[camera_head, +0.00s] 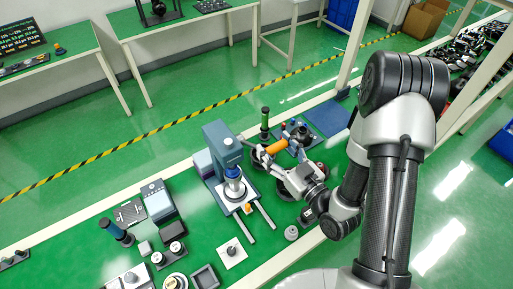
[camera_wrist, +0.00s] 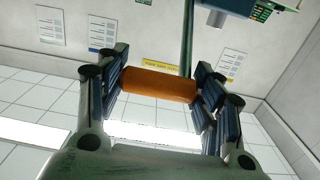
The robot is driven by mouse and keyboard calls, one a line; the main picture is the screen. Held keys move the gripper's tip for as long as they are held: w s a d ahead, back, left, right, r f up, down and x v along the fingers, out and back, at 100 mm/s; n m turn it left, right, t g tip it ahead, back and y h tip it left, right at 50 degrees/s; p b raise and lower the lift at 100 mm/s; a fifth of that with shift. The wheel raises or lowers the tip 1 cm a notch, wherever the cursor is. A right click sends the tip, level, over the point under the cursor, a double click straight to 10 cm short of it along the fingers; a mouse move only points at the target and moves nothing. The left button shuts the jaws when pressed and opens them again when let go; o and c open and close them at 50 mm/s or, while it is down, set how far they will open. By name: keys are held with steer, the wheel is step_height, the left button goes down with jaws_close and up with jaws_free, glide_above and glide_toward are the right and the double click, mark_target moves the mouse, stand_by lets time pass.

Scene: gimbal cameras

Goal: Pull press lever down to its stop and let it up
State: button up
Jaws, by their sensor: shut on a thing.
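The press (camera_head: 217,140) is a blue-grey upright body on a white base in the middle of the head view. An orange cylindrical handle (camera_head: 277,147), apparently the lever's grip, is to the right of the press head. My gripper (camera_head: 272,158) is at this handle, reaching in from the right. In the wrist view my gripper (camera_wrist: 160,88) has its dark pads at both ends of the orange handle (camera_wrist: 158,85), shut on it. A thin greenish rod rises behind the handle's right end. The lever's joint with the press is not clear.
A green bottle-like post (camera_head: 265,122) and a dark blue mat (camera_head: 326,117) are behind my gripper. A grey box (camera_head: 157,200), a dark blue cylinder (camera_head: 115,231) and small parts stand to the left. A white plate with a knob (camera_head: 232,252) lies in front.

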steer(key=shift+w+a+r, duration=0.15)
steer(key=shift+w+r, duration=0.1)
steer(key=shift+r, duration=0.25)
steer(key=shift+c, duration=0.2)
steer(key=shift+o, duration=0.2)
steer(key=shift+w+a+r+p, duration=0.25)
steer(key=shift+w+r+p, duration=0.15)
steer(key=shift+r, duration=0.15)
steer(key=shift+w+a+r+p, duration=0.25)
steer(key=shift+w+r+p, duration=0.15)
steer(key=shift+r, duration=0.15)
steer(key=shift+c, duration=0.2)
steer(key=shift+o, duration=0.2)
steer(key=shift+w+a+r+p, duration=0.25)
steer(key=shift+r+p, duration=0.05)
steer(key=shift+r, duration=0.15)
steer(key=shift+w+a+r+p, duration=0.35)
steer(key=shift+w+r, duration=0.15)
steer(key=shift+w, duration=0.1)
steer(key=shift+c, duration=0.2)
